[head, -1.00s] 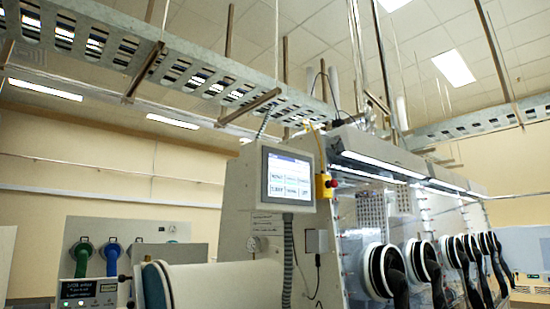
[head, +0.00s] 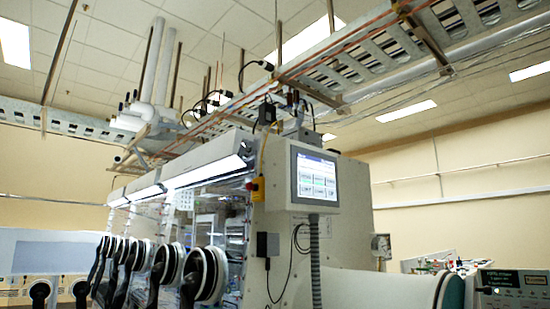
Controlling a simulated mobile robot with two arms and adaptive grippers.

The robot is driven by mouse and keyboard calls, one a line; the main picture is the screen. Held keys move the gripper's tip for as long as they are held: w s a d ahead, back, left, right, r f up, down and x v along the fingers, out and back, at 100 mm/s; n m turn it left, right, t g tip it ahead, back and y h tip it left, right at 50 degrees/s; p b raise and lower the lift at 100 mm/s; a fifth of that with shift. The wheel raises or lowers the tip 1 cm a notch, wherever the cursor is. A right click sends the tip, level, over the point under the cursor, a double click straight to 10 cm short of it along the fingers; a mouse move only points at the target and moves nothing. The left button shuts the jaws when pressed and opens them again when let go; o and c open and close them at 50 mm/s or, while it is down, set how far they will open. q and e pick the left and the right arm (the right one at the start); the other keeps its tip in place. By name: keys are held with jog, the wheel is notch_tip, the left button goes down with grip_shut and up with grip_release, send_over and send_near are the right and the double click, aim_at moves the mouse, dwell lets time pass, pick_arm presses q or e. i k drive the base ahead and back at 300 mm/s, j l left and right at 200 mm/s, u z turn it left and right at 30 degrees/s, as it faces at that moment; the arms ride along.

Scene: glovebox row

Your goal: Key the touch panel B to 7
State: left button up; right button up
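A touch panel (head: 316,177) with a light screen and rows of buttons is mounted on the end of a glovebox, right of centre in the head view. Its labels are too small to read, and I cannot tell whether it is panel B. A grey ribbed conduit (head: 315,255) runs down below it. A dark display (head: 505,281) with green text shows at the lower right corner, partly cut off. Neither of my grippers is in view.
The glovebox row (head: 190,172) with several black glove ports (head: 205,275) runs off to the left. A red and yellow emergency stop (head: 256,188) sits left of the panel. A pale cylinder (head: 385,289) juts out at the lower right. A cable tray (head: 345,55) hangs overhead.

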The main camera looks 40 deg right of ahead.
aim_at(331, 194)
jog(key=z, duration=1.7)
